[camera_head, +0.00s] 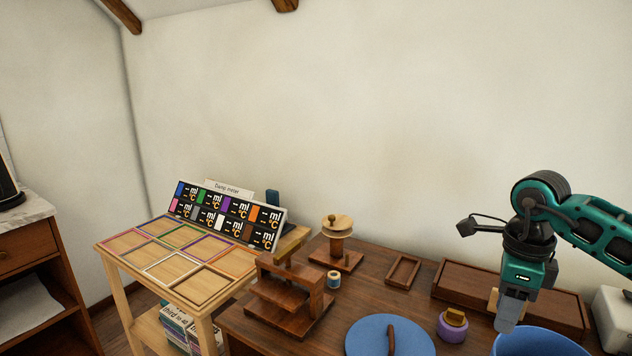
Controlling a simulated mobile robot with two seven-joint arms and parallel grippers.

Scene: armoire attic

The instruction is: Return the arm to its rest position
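My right arm comes in from the right edge, bent at a teal and black elbow. My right gripper (508,318) points down over the right part of the brown table, just behind and left of a blue round container (538,345). I see the gripper from one side, with one pale finger in front, so the gap between the fingers is hidden. Nothing can be made out in it. A small light wooden piece (492,301) shows just left of the finger; whether they touch is unclear. My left gripper is not in view.
The brown table (380,290) holds a long wooden box (465,288) behind the gripper, a purple jar (452,326), a blue disc (375,338), a small tray (403,271) and a wooden press (290,298). A lighter table (120,247) with coloured frames stands left. Space above is clear.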

